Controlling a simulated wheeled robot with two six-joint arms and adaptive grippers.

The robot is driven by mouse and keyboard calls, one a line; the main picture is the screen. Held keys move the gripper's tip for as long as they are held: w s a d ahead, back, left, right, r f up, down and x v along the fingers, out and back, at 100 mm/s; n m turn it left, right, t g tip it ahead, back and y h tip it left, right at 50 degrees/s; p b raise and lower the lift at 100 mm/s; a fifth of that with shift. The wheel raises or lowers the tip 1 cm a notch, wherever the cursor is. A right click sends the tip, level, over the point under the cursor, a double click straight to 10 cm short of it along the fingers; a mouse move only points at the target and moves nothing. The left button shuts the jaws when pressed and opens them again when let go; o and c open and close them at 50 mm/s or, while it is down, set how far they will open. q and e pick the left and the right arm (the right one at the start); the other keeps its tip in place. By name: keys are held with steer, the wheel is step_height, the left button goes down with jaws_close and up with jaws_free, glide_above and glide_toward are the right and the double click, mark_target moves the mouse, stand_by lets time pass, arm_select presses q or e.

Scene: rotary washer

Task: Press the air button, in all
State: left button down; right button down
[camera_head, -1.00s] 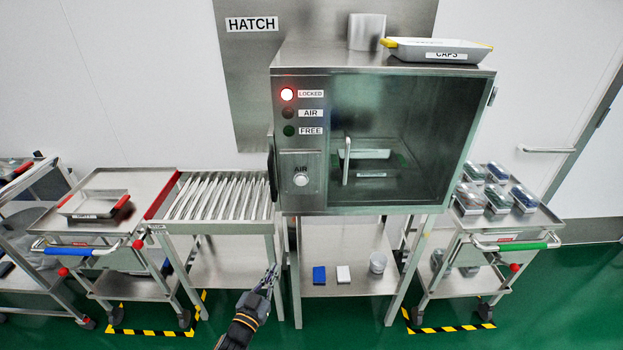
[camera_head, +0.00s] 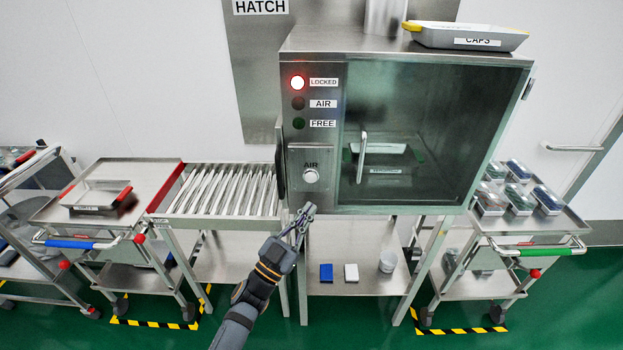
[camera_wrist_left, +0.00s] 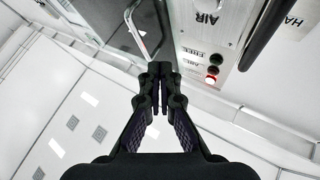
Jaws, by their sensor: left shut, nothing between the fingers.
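The AIR button (camera_head: 310,176) is a round pale knob on the lower left panel of the steel hatch cabinet (camera_head: 400,50), under the word AIR. In the left wrist view the button (camera_wrist_left: 207,18) is at the top edge, partly cut off. The red LOCKED lamp (camera_head: 297,82) is lit; the AIR lamp (camera_head: 298,103) and FREE lamp (camera_head: 298,124) are dark. My left gripper (camera_head: 307,210) is shut and empty, just below the button and apart from it. In the left wrist view its fingertips (camera_wrist_left: 160,68) are together. My right gripper is not in view.
The cabinet's glass door has an upright handle (camera_head: 362,157), with a tray (camera_head: 378,150) behind the glass. A roller table (camera_head: 215,190) stands left, and a trolley with several packs (camera_head: 558,222) stands right. A CAPS tray (camera_head: 470,36) lies on top.

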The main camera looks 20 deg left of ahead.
arm_select(q)
steer(key=b, duration=0.3)
glide_toward(315, 175)
steer(key=w+d+r, duration=0.2)
steer(key=d+r, duration=0.1)
steer(key=shift+w+a+f, duration=0.1)
steer(key=shift+w+a, duration=0.05)
steer(key=shift+w, duration=0.65)
stand_by(0.5)
steer(key=shift+w+a, duration=0.15)
steer(key=shift+w, duration=0.25)
steer(key=shift+w+a, duration=0.1)
steer(key=shift+w, duration=0.3)
stand_by(0.5)
steer(key=shift+p, duration=0.3)
steer(key=shift+s+d+p, duration=0.25)
steer(key=shift+s+p, duration=0.15)
steer(key=shift+s, duration=0.45)
